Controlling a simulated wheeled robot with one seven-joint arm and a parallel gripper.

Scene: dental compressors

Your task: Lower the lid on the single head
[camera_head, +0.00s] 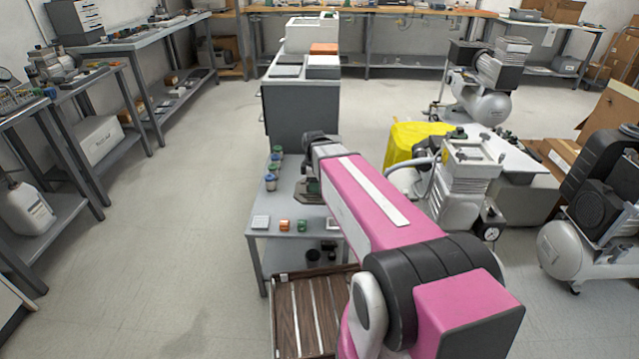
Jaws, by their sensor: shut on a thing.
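My gripper (309,186) hangs at the far end of my pink arm, above the small grey table (262,218). It is shut on a small dark piece (313,198), mostly hidden by my wrist and arm; I cannot tell whether this is the lid or whether it touches the table. A compressor with a single ribbed silver head (468,168) stands to the right of my arm. A pale, flat, rectangular face with dark spots shows on top of it, and no separate lid is visible over it.
A yellow cloth (410,142) lies behind my arm. More compressors (490,90) stand at right. The floor at left is clear.

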